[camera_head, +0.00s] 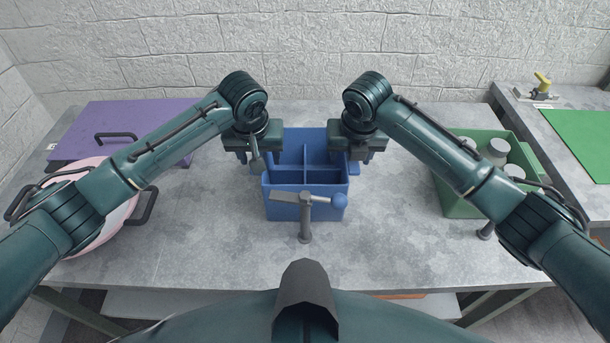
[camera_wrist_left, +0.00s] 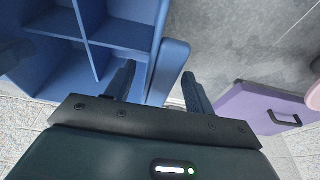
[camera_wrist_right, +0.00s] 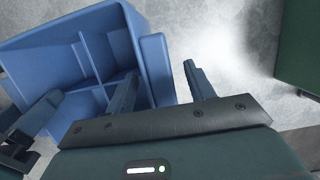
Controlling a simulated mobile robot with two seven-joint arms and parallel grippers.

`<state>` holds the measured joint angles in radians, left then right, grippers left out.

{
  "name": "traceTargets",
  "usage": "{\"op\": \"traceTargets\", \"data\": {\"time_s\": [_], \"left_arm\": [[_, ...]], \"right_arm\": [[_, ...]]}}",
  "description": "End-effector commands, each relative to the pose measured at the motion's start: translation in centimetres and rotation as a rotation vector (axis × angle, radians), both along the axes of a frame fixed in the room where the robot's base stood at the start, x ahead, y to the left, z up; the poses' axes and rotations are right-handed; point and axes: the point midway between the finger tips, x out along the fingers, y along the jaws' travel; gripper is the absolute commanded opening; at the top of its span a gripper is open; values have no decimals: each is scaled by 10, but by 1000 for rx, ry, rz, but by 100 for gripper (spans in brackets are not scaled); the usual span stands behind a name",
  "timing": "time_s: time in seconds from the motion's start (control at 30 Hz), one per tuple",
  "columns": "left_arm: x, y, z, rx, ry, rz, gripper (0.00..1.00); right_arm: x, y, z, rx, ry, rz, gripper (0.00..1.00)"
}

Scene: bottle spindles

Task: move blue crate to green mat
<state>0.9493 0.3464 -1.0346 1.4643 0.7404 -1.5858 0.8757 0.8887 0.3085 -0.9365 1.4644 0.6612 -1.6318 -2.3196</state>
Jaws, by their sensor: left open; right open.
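The blue crate (camera_head: 306,177) stands upright on the grey table in the middle of the head view, with empty compartments and a ledge-like handle on each side. My left gripper (camera_head: 256,158) is at its left side, open. In the left wrist view the left handle (camera_wrist_left: 168,72) lies between its fingers, not visibly gripped. My right gripper (camera_head: 357,152) is at the right side, open, with the right handle (camera_wrist_right: 157,70) between its fingers in the right wrist view. The green mat (camera_head: 585,138) lies on a separate table at the far right.
A green crate (camera_head: 463,197) with several bottles is to the right. A purple lid-like box (camera_head: 100,125) and pink round container (camera_head: 110,226) are left. A yellow-handled tool (camera_head: 541,88) sits behind the mat.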

Motion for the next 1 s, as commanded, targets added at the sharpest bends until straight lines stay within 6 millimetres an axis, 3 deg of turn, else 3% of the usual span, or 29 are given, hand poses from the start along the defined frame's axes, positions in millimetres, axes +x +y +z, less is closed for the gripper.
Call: {"op": "traceTargets", "data": {"time_s": [0.07,0.7,1.0], "left_arm": [[0,0,0,0,0,0,52],[0,0,0,0,0,0,0],[0,0,1,0,-1,1,0]], "right_arm": [[0,0,0,0,0,0,52],[0,0,0,0,1,-1,0],[0,0,1,0,-1,-1,0]]}}
